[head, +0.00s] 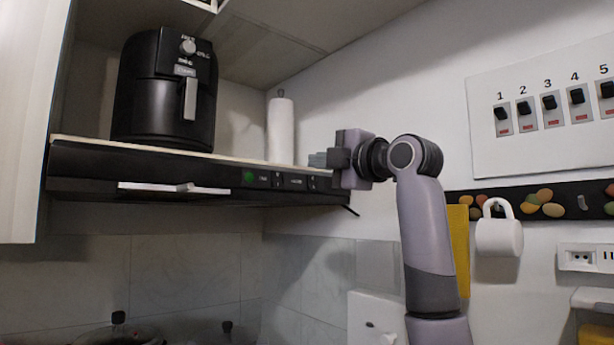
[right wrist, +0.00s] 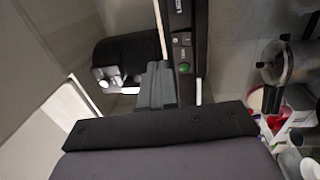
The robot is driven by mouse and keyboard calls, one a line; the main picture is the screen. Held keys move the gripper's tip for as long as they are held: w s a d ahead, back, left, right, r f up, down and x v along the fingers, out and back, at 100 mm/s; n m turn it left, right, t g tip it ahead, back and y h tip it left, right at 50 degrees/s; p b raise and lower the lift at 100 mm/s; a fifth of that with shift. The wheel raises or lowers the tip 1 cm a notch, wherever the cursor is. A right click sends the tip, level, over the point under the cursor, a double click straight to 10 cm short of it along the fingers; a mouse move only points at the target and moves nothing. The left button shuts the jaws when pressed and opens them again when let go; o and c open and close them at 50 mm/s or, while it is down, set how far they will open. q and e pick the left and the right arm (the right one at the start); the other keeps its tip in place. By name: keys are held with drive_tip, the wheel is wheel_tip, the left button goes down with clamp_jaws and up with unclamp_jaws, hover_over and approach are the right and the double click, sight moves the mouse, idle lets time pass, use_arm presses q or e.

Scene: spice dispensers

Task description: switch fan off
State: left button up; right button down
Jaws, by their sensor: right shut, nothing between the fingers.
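The black range hood (head: 90,170) runs along the underside of the shelf in the head view. Its front panel has a green round button (head: 248,177) and small dark switches (head: 312,183) toward its right end. The right wrist view also shows the green button (right wrist: 184,68), just right of the fingertips. My right gripper (head: 318,159) is shut and empty, its fingers pointing left near the hood's right end at shelf height. It also shows in the right wrist view (right wrist: 157,82). Whether it touches the hood is unclear. My left gripper is not in view.
A black air fryer (head: 150,100) and a white paper roll (head: 281,130) stand on the shelf. A wall panel (head: 540,135) with numbered switches hangs right, above a white mug (head: 498,238). A steel pot (right wrist: 288,66) shows in the right wrist view.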

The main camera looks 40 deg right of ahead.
drive_tip(key=shift+s+d+r+b, duration=0.1)
drive_tip(key=shift+s+r+b, duration=0.05)
drive_tip(key=shift+s, duration=0.8)
drive_tip(key=shift+s+d+r+b, duration=0.1)
drive_tip(key=shift+s+r+b, duration=0.05)
drive_tip(key=shift+s, duration=0.8)
